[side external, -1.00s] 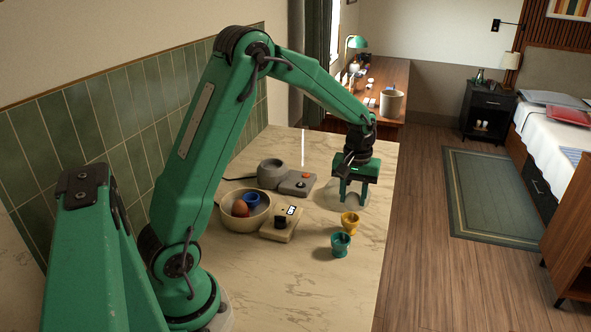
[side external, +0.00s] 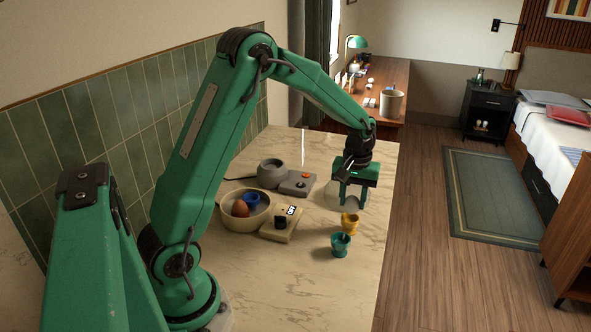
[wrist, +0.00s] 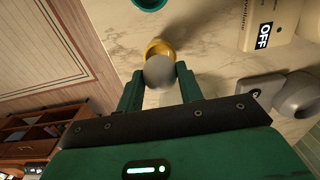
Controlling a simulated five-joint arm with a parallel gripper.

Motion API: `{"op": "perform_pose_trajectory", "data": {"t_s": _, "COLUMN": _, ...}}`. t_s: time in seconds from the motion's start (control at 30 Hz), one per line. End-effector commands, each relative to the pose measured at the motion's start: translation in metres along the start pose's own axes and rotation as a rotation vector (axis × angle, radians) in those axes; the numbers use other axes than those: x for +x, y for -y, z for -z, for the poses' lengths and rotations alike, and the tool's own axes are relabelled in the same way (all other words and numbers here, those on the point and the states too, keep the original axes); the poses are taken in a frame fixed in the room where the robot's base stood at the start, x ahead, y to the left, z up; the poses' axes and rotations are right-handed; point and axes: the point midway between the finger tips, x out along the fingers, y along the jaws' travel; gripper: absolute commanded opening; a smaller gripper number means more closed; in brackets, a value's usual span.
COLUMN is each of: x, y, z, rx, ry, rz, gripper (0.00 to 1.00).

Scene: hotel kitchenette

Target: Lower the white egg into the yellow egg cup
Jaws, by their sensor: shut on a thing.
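I cannot tell from there whether the egg touches the cup. The cup stands upright.
A teal egg cup (side external: 341,244) stands just in front of the yellow one. To the left are a bowl (side external: 230,222) with a brown egg and a blue cup, a cream device (side external: 281,229) marked OFF, and a grey appliance (side external: 298,185). The counter's right edge is near.

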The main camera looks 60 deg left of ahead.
Motion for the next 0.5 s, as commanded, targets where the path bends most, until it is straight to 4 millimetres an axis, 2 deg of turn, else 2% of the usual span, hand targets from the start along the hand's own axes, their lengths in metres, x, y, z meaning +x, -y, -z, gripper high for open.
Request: {"op": "perform_pose_trajectory", "data": {"t_s": 0.5, "x": 0.0054, "y": 0.0, "z": 0.0001, "rx": 0.0, "ry": -0.001, "rz": 0.0, "gripper": 0.28}}
